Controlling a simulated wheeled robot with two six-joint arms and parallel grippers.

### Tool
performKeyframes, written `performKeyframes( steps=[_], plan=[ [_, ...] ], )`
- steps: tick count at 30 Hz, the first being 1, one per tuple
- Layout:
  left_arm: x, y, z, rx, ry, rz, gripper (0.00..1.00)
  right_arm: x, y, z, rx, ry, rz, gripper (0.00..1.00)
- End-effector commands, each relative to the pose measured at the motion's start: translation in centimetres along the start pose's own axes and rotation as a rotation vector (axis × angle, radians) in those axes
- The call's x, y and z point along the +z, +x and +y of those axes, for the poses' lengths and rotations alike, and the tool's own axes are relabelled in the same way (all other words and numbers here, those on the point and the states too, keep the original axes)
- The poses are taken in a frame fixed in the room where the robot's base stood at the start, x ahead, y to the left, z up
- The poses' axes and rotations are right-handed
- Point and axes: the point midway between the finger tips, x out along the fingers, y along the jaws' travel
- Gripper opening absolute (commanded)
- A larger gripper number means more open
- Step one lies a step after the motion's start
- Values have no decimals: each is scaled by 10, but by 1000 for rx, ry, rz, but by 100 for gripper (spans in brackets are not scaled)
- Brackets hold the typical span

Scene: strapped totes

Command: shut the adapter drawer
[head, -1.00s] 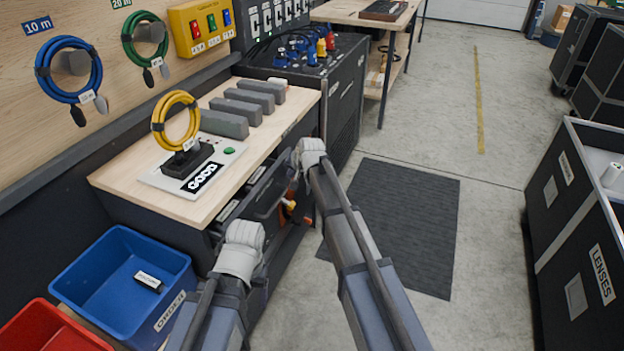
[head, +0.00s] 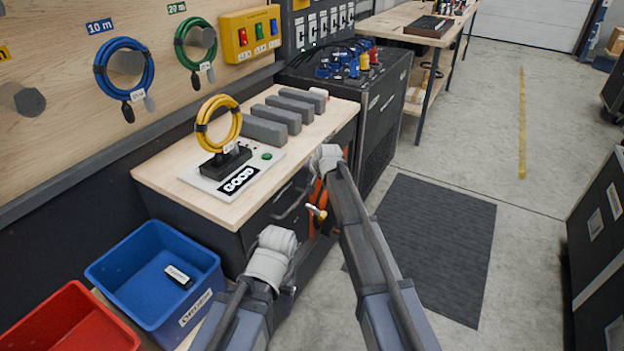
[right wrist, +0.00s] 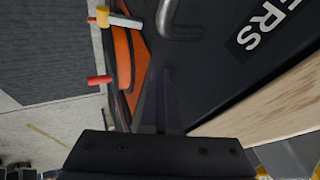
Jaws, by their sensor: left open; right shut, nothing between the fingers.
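The adapter drawer (head: 287,209) is the dark front with a bar handle under the wooden bench top. Its front looks nearly flush with the bench edge in the head view; any remaining gap cannot be told. In the right wrist view its face shows the handle (right wrist: 177,22) and a label ending in "ERS" (right wrist: 264,24). My right gripper (right wrist: 155,100) is shut and empty, its fingers close along the drawer face; contact is unclear. My left gripper (head: 289,286) is low in front of the cabinet, open, mostly hidden by its wrist.
An orange holder (head: 317,190) with tool handles hangs beside the drawer, close to my right gripper. A blue bin (head: 128,262) and a red bin (head: 75,318) stand at the lower left. A dark mat (head: 440,240) covers clear floor on the right.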

Motion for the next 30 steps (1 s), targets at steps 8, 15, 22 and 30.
performKeyframes(
  steps=[8,15,22,30],
  plan=[
    [0,0,0,0,0,0,72,2,-4,2,-12,1,3,0],
    [0,-10,-1,0,0,0,72,6,-28,23,-5,0,0,0],
    [3,-48,-5,0,0,0,72,5,-75,22,-4,0,0,0],
    [5,-78,-8,0,-1,0,72,6,-114,24,-3,-1,0,0]
  ],
)
